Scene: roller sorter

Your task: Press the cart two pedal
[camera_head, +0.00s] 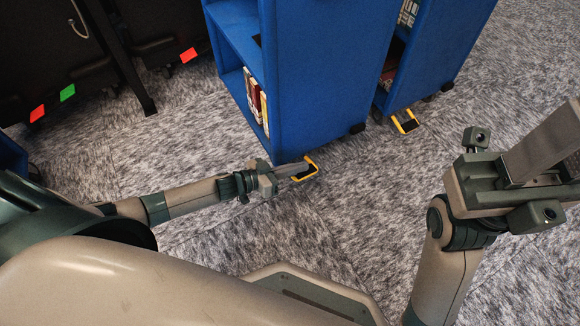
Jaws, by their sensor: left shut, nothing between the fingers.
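A blue cart (322,75) stands in the upper middle, with a yellow-framed pedal (312,166) at its near foot. A second blue cart (448,40) stands behind it to the right, with a similar yellow pedal (405,123) low on its near side. I cannot read any cart number. My left gripper (298,175) is shut and empty, its fingertips at the nearer cart's pedal, over or against it. The fingers cover part of that pedal, and I cannot tell whether they touch it or whether it is pushed down.
Black furniture (50,50) with casters fills the upper left, with red (188,55) and green (67,93) tags on it. Books (254,98) stand on the nearer cart's lower shelf. The grey carpet (350,225) is clear between my arms.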

